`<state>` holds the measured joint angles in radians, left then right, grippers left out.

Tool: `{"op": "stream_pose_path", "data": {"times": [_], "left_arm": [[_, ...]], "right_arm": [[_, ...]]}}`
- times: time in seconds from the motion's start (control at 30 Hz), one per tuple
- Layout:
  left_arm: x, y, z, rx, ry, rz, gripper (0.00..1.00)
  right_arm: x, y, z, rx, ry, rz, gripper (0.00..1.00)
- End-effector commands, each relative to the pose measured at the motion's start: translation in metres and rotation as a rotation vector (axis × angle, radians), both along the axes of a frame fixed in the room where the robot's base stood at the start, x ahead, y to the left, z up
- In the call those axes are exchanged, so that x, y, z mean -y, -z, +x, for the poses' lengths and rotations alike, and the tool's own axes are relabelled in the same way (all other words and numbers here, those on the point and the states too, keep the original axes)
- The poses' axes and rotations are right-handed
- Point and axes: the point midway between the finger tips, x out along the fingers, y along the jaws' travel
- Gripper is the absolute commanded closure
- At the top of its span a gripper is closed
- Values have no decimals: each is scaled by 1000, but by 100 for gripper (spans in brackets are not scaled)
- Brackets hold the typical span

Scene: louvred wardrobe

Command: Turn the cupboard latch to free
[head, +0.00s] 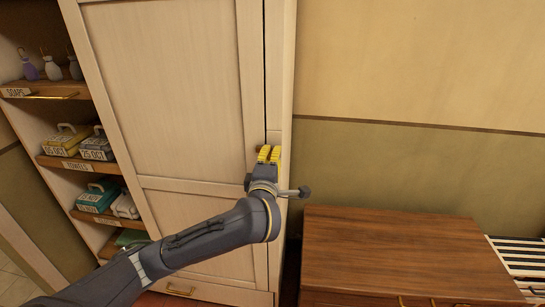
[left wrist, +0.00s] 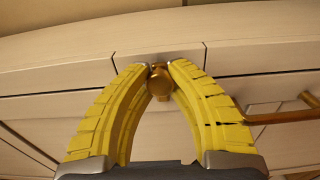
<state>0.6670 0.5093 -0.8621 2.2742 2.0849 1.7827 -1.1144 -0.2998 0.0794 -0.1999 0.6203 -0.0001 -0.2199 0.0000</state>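The cupboard (head: 165,80) is a tall, pale wooden wardrobe with its panelled door shut. In the left wrist view, the small brass latch (left wrist: 160,84) sits on a pale block at the door's edge, between my yellow fingertips. My left gripper (head: 269,153) is at the right edge of the door, about mid-height. In the left wrist view, the fingertips of the left gripper (left wrist: 159,66) close in on both sides of the latch and seem to touch it. In the head view the gripper mostly hides the latch. My right gripper is not in view.
A brass bar handle (left wrist: 280,118) is right of the fingers in the left wrist view. Open shelves (head: 75,162) with boxes and bottles stand at the left. A brown wooden chest (head: 400,245) stands low at the right. The wall above it is bare.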

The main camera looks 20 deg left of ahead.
Motion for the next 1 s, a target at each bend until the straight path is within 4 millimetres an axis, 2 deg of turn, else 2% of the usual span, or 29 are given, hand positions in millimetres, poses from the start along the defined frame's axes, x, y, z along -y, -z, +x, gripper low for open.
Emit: {"op": "stream_pose_path", "data": {"times": [0.03, 0.1, 0.53, 1.0], "left_arm": [[0, 0, 0, 0, 0, 0, 93], [0, 0, 0, 0, 0, 0, 100], [0, 1, 0, 7, 0, -59, 100], [1, 1, 0, 64, 0, -445, 100]], "right_arm": [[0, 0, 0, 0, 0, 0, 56], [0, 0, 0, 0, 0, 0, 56], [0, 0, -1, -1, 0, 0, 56], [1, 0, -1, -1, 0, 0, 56]]}}
